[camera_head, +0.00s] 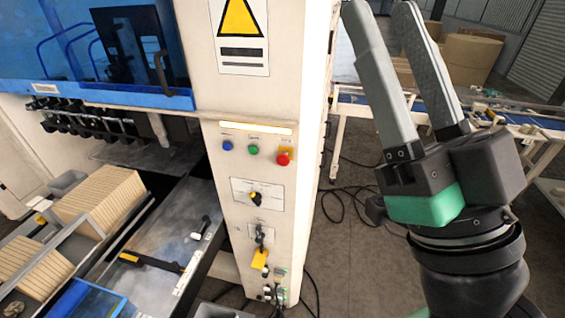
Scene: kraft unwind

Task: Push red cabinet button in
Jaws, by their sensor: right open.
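The red button (284,158) sits on a yellow plate at the right end of a row on the white cabinet's (262,103) front face. A green button (253,150) and a blue button (227,146) are to its left. My right gripper (383,12) is at the right of the view, fingers pointing up and apart, with nothing between them. It is right of the cabinet and clear of the red button. My left gripper is not in view.
Lower on the cabinet are a rotary switch (255,198) and a yellow tag (260,258). Stacked brown sheets (100,203) and a blue bin (88,302) are at left. A conveyor (515,128) and cardboard boxes (468,58) stand behind my right arm. Cables lie on the floor.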

